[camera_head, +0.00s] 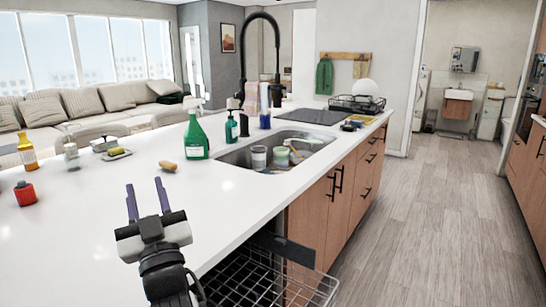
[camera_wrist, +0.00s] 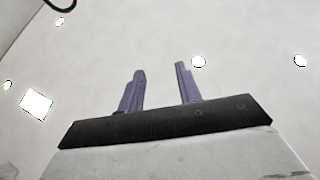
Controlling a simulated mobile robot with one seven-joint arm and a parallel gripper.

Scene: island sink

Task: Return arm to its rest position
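My gripper (camera_head: 147,199) shows at the lower left of the head view, above the white island counter near its front edge. Its two purple fingers stand apart with nothing between them. In the wrist view my gripper (camera_wrist: 160,85) also shows both fingers apart and empty, with a pale surface and several bright spots beyond them. My arm comes up from the bottom of the head view. Most of the arm is out of view.
A pulled-out wire dish rack (camera_head: 262,283) sits below the counter, right of my arm. The sink (camera_head: 277,150) holds cups. A green bottle (camera_head: 195,138), a potato-like item (camera_head: 168,166) and a red jar (camera_head: 25,193) stand on the counter (camera_head: 85,235). The floor at right is clear.

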